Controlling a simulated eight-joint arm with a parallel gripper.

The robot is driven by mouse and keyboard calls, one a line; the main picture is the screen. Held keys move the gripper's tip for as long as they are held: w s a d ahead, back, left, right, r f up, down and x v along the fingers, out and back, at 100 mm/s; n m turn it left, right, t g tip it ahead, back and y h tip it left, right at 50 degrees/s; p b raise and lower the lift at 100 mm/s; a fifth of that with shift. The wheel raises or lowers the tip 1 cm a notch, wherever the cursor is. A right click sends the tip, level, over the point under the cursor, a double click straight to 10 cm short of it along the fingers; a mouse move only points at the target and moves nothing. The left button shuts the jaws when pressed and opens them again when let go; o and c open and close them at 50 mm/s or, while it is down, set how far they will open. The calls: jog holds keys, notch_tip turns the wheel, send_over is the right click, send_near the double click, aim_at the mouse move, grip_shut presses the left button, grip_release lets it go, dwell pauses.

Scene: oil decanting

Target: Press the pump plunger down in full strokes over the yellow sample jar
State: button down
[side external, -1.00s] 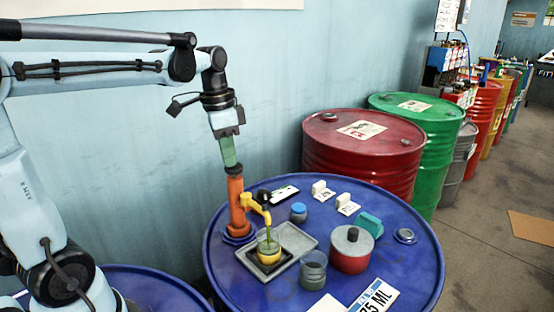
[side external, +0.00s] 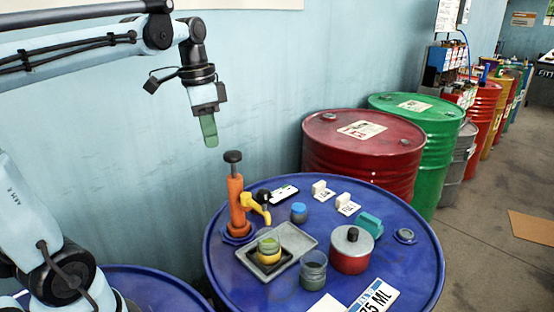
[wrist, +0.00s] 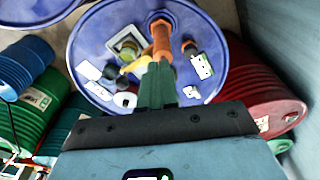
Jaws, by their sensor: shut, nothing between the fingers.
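The orange pump (side external: 236,202) stands upright on the blue drum top, with its black plunger knob (side external: 232,157) raised on a short rod. Its yellow spout (side external: 254,206) points toward the yellow sample jar (side external: 269,258), which sits in a grey tray and holds greenish liquid. No stream shows at the spout. My gripper (side external: 211,143) is shut and empty, above and slightly left of the knob with a clear gap. In the wrist view my green fingers (wrist: 162,65) overlap the pump (wrist: 162,42); I cannot make out the knob there.
The drum top (side external: 405,270) also holds a clear jar (side external: 313,270), a red can (side external: 351,250), a small blue-capped jar (side external: 298,212), a teal block (side external: 369,224) and a "75 ML" card (side external: 375,297). Red (side external: 360,160) and green drums (side external: 425,140) stand behind.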

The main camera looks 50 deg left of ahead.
aim_at(230, 153)
notch_tip(230, 153, up, 8)
jog(key=shift+s+a, duration=0.15)
jog(key=shift+s, duration=0.25)
dwell(1.2)
jog(key=w+f, duration=0.1)
jog(key=w+d+f, duration=0.1)
jog(key=w, duration=0.1)
jog(key=shift+w+d+f, duration=0.2)
jog(key=shift+f, duration=0.2)
jog(key=shift+w+d+f, duration=0.1)
jog(key=shift+w+f, duration=0.05)
jog(key=shift+f, duration=1.55)
jog(key=shift+w+d+f, duration=0.1)
jog(key=shift+w+f, duration=0.05)
jog(key=shift+f, duration=1.55)
jog(key=shift+f, duration=0.15)
